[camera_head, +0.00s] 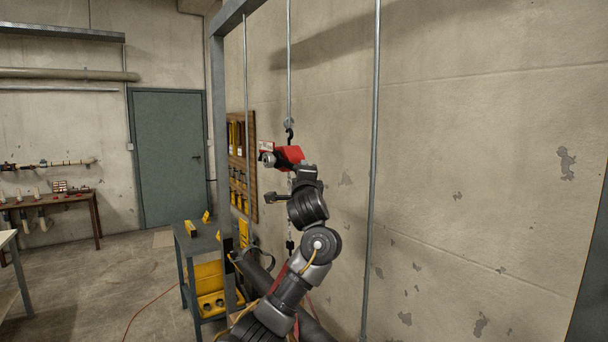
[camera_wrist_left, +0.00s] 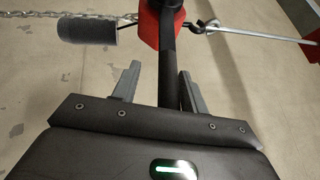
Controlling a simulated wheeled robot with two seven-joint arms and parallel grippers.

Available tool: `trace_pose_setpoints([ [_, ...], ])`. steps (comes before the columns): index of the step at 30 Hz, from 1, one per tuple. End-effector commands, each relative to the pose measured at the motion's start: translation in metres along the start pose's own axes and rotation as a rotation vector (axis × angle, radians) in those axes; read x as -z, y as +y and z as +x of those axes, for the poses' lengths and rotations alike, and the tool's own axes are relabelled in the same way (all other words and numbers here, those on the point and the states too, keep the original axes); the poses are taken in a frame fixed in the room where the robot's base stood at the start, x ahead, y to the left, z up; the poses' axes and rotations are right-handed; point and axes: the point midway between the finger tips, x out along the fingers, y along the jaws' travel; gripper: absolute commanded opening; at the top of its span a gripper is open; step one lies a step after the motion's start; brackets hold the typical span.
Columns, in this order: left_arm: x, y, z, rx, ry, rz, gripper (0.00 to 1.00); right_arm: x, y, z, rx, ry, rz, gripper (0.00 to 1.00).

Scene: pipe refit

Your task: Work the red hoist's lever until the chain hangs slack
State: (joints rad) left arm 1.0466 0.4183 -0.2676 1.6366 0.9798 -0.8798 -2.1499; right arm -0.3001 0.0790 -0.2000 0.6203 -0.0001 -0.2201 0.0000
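The red hoist (camera_head: 291,156) hangs from a hook (camera_head: 289,132) on a thin rod in front of the wall. In the left wrist view its red body (camera_wrist_left: 160,22) is at the top, with a grey cylinder (camera_wrist_left: 87,28) beside it. Its dark lever (camera_wrist_left: 168,65) runs down between the fingers of my left gripper (camera_wrist_left: 158,88). The fingers stand apart, the right one closer to the lever, with a gap at the left. The chain (camera_wrist_left: 60,16) leaves the hoist to the left; its slackness cannot be told. In the head view my arm hides the lever. My right gripper is not seen.
Two more vertical rods (camera_head: 373,150) stand beside the hoist. A small table (camera_head: 199,241) with yellow items and yellow bins (camera_head: 209,287) is to the left. A tool board (camera_head: 241,165) hangs behind. Red straps (camera_head: 282,275) and a dark pipe-like shape lie below, partly hidden by my arm.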

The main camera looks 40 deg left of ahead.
Motion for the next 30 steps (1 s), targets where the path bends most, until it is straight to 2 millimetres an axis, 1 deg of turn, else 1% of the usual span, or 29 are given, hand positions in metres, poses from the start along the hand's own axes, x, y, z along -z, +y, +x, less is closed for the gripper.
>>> trace_pose_setpoints([
  [5, 0.000, 0.001, 0.000, 0.001, 0.000, 0.001, 0.44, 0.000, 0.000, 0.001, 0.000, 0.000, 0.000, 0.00],
  [12, -0.001, 0.031, 0.000, 0.062, -0.002, 0.039, 0.44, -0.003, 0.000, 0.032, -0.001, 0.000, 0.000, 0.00],
  [15, -0.002, 0.039, 0.001, 0.091, -0.003, 0.055, 0.44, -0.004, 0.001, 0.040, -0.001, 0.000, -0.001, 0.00],
  [18, -0.002, 0.041, 0.002, 0.107, -0.002, 0.062, 0.44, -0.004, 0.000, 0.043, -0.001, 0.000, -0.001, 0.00],
  [27, -0.001, 0.040, 0.002, 0.112, 0.000, 0.064, 0.44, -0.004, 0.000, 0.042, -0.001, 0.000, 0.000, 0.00],
  [30, -0.002, 0.048, 0.003, 0.123, -0.003, 0.073, 0.44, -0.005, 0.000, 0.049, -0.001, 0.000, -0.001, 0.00],
])
